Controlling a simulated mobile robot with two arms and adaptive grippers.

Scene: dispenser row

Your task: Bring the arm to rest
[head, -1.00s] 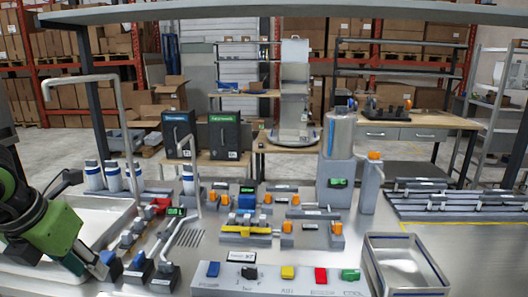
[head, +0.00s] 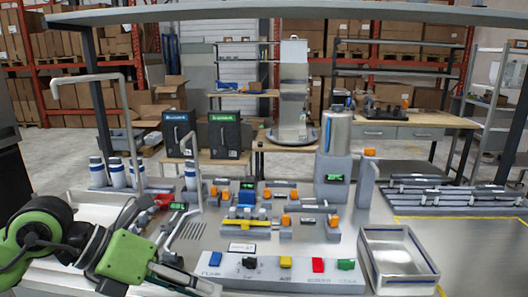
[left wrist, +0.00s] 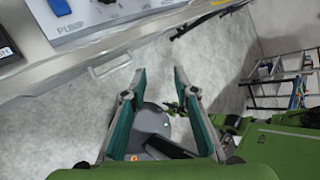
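My left gripper (head: 190,282) is low at the left front of the steel worktop in the head view, green with grey fingers pointing right. In the left wrist view its two teal-lined fingers (left wrist: 160,75) stand apart with nothing between them. They hang over the floor, beyond the worktop's edge. My right gripper is not seen in the head view, and I cannot make it out in the left wrist view.
A button panel (head: 280,272) with coloured buttons lies at the worktop's front, right of my left gripper. A steel tray (head: 437,275) stands right of it. A white basin (head: 85,203) and a bent pipe (head: 127,130) are at the left. Dispenser parts fill the middle.

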